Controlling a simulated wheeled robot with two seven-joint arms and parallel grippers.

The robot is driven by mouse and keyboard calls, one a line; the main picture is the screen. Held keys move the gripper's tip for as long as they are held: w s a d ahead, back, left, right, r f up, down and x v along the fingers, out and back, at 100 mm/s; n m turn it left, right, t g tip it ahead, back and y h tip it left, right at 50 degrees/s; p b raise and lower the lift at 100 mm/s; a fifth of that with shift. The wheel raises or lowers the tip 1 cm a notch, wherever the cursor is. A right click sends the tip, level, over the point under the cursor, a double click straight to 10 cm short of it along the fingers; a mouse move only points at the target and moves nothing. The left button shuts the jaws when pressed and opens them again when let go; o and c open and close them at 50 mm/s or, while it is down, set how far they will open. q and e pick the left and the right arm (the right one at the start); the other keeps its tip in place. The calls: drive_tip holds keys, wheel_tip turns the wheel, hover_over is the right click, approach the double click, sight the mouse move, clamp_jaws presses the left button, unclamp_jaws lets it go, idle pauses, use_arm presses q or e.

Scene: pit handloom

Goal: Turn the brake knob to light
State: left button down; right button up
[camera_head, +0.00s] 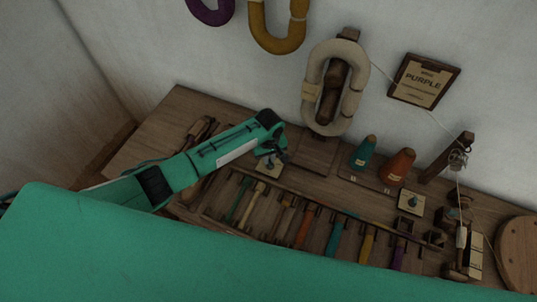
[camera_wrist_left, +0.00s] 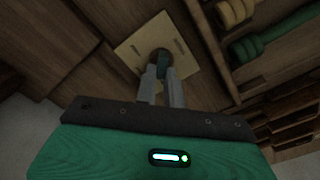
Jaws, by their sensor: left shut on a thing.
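A small dark knob (camera_wrist_left: 160,58) stands on a pale square plate (camera_wrist_left: 183,62) with dark slot marks. In the wrist view the two fingers of my left gripper (camera_wrist_left: 161,76) are closed around the knob, above the plate. In the head view my left gripper (camera_head: 272,152) reaches down to the same plate (camera_head: 264,171) on the wooden bench. The fingers hide part of the knob, so I cannot tell which mark it points to. My right gripper is in neither view.
A rack of several coloured bobbins (camera_head: 287,216) lies right of the plate. Teal (camera_head: 363,153) and orange (camera_head: 397,167) cones and another pale plate with a knob (camera_head: 411,201) stand further right. A pale skein (camera_head: 312,92) hangs behind, beside a "PURPLE" sign (camera_head: 424,83).

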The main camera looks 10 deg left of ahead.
use_arm(q)
drive_tip(key=m+p, duration=0.2)
drive_tip(key=m, duration=0.1)
drive_tip(key=shift+d+r+m, duration=0.15)
drive_tip(key=shift+d+m, duration=0.05)
drive_tip(key=shift+m, duration=0.1)
drive_tip(key=m, duration=0.1)
drive_tip(key=m+p, duration=0.1)
drive_tip(key=m, duration=0.1)
drive_tip(key=m+p, duration=0.1)
drive_tip(key=shift+d+m, duration=0.25)
drive_tip(key=shift+m, duration=0.15)
drive_tip(key=shift+f, duration=0.2)
drive_tip(key=c, duration=1.5)
unclamp_jaws()
drive_tip(key=shift+r, duration=0.1)
wheel_tip(320, 180, up, 14)
drive_tip(key=shift+b, duration=0.3)
drive_tip(key=shift+f, duration=0.2)
